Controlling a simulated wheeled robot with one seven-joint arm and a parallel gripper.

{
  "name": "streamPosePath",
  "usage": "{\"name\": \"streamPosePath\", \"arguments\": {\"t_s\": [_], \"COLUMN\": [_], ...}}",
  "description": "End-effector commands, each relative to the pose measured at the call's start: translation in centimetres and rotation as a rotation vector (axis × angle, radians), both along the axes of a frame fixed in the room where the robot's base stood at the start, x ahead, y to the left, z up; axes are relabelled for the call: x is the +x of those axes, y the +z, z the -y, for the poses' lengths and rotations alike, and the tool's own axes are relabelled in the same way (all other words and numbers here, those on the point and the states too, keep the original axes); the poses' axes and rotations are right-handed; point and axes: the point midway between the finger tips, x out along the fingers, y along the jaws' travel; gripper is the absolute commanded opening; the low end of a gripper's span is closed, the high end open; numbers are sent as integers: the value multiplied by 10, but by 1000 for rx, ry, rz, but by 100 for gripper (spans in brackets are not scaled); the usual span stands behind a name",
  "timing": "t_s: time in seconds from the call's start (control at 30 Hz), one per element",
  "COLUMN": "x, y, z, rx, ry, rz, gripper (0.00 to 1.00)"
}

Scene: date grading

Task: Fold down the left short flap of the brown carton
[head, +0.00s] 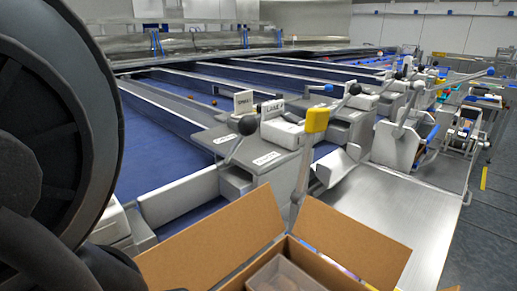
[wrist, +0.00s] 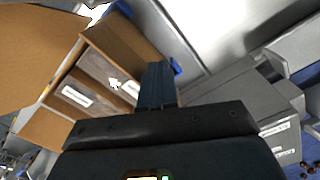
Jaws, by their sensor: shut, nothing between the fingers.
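The brown carton stands at the bottom of the head view, its open top cut by the frame edge. Its left flap (head: 215,243) stands up and leans outward, and its right flap (head: 352,243) also stands open. In the wrist view the carton fills the left side, with a large flap (wrist: 35,50) at upper left, another flap (wrist: 45,128) below it and a brown panel (wrist: 125,42) at the top. Labelled clear packs (wrist: 98,68) lie inside. My gripper (wrist: 157,75) is shut and empty beside the carton; whether it touches is unclear. It is not seen in the head view.
A grey clear-walled container (head: 285,275) sits in the carton. Behind it are a lever with a yellow block (head: 316,120), a bare metal table (head: 410,215) at right and blue conveyor lanes (head: 160,155). My dark arm fills the left of the head view.

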Motion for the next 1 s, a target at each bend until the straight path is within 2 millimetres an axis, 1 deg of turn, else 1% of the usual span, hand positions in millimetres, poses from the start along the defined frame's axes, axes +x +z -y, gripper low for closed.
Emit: {"name": "streamPosePath", "arguments": {"t_s": [0.6, 1.0], "x": [29, 37], "y": [2, 3], "z": [26, 33], "rx": [-2, -2], "ry": [-1, -1], "rz": [0, 0], "gripper": [0, 0]}}
